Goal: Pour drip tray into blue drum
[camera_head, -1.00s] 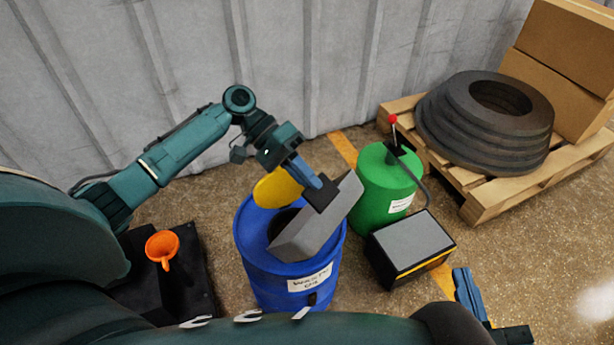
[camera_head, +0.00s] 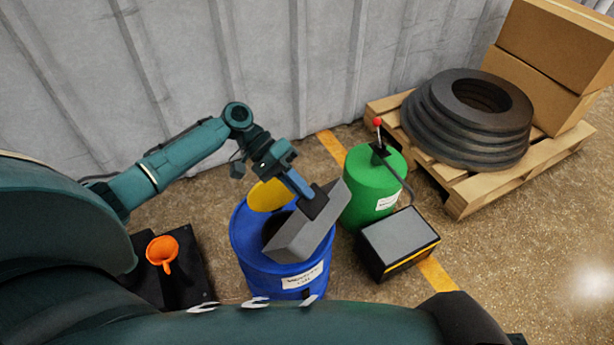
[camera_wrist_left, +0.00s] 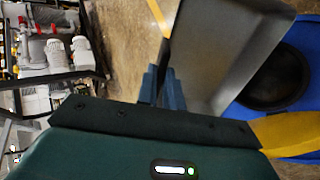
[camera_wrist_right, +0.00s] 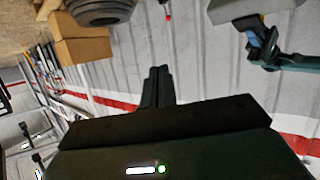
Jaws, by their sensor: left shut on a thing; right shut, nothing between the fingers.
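The blue drum (camera_head: 265,268) stands upright on the floor with a white label on its front and a dark opening in its top. A yellow lid or funnel part (camera_head: 268,194) shows at the drum's back rim. The grey drip tray (camera_head: 312,228) is tilted over the drum top, its lower end over the opening. My left gripper (camera_head: 311,203) is shut on the tray's upper side. In the left wrist view the tray (camera_wrist_left: 222,50) slopes toward the drum's dark opening (camera_wrist_left: 275,80). My right gripper (camera_wrist_right: 158,85) is shut and empty in the right wrist view.
A green drum (camera_head: 372,190) with a red-topped lever stands right of the blue drum. A grey-topped black box (camera_head: 398,240) sits in front of it. A pallet (camera_head: 470,195) holds black rings and cartons. An orange funnel (camera_head: 162,252) is on a black mat at left.

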